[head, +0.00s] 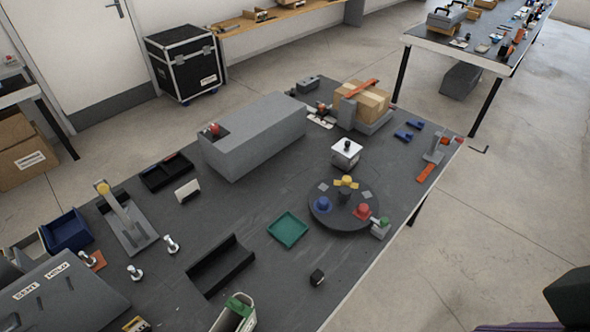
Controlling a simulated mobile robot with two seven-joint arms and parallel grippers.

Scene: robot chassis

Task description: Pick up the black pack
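A small black block (317,276), the likeliest black pack, sits alone on the dark grey table (290,215) near its front edge. It has a pale mark on its top. A longer black open holder (221,266) lies to its left. Neither of my grippers shows in the head view. A dark shape at the lower right edge may be part of my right arm; no fingertips show there.
A green tray (288,230) lies behind the block. A round dark turntable (344,208) with coloured knobs stands to its right rear. A white-rimmed bin (235,314) is at the front left. Bare table surrounds the block.

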